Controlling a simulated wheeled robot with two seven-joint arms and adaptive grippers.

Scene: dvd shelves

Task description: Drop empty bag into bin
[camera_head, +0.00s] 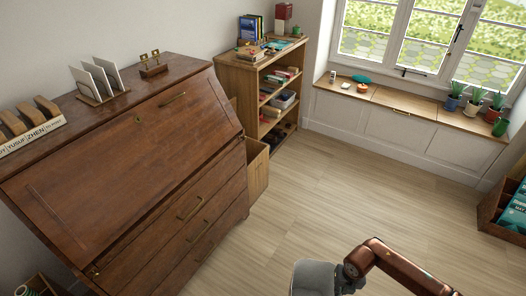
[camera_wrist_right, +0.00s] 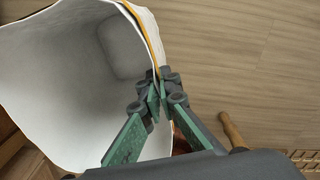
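A white bag (camera_wrist_right: 60,75) with an orange-yellow edge fills the left of the right wrist view. Its mouth is open and its inside looks empty. My right gripper (camera_wrist_right: 158,92) has its green fingers close together at the bag's rim, pinching it. In the head view my right arm comes in at the bottom; a grey rounded shape at its end hides the fingers, and I cannot make out the bag there. A light wooden box (camera_head: 257,168), perhaps the bin, stands between the desk and the shelf. My left gripper is out of view.
A brown writing desk (camera_head: 120,140) fills the left. A low bookshelf (camera_head: 240,85) stands in the corner, a window bench (camera_head: 400,110) along the back. A crate (camera_head: 490,210) with teal packages is at the right edge. The wood floor (camera_head: 340,190) between is clear.

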